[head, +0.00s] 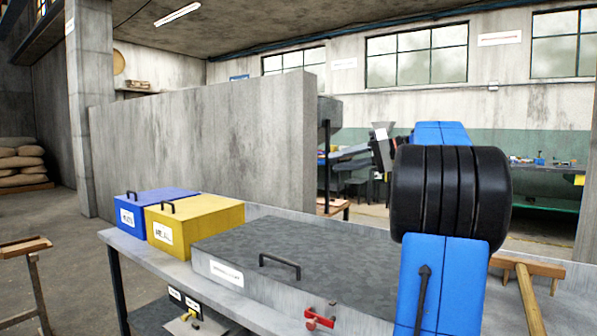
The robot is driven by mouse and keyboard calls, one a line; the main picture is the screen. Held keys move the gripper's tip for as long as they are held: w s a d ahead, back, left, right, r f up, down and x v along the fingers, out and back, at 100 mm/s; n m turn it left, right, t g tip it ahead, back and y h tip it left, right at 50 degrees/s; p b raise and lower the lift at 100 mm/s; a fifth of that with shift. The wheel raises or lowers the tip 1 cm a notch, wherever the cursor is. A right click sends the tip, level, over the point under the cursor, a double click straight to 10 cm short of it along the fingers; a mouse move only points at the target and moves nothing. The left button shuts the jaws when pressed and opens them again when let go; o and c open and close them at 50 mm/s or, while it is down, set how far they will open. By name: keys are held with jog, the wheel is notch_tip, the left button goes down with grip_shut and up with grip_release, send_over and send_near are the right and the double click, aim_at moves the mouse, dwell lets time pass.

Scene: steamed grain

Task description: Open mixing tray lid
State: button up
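The mixing tray appears to be the wide grey metal box (215,268) on the bench, with a white label on its front left. Its flat grey lid (330,255) lies level on top and looks closed. A dark bar handle (280,264) stands on the lid near its front edge. A red fitting (319,319) sits at the tray's front. My blue and black arm rises in front of the tray's right end and hides part of it. I cannot make out my gripper; nothing is seen touching the handle.
A blue box (151,207) and a yellow box (200,221), each with a top handle, stand left of the tray. A concrete partition (205,145) rises behind the bench. A wooden stand (527,267) is at right. Open floor lies left.

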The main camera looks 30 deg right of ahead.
jog(key=x, duration=1.3)
jog(key=shift+w, duration=0.2)
jog(key=shift+a, duration=0.15)
grip_shut()
jog(key=c, duration=0.7)
grip_release()
jog(key=shift+c, duration=0.2)
jog(key=o, duration=0.7)
jog(key=shift+o, duration=0.2)
jog(key=v, duration=1.7)
jog(key=shift+s, duration=0.2)
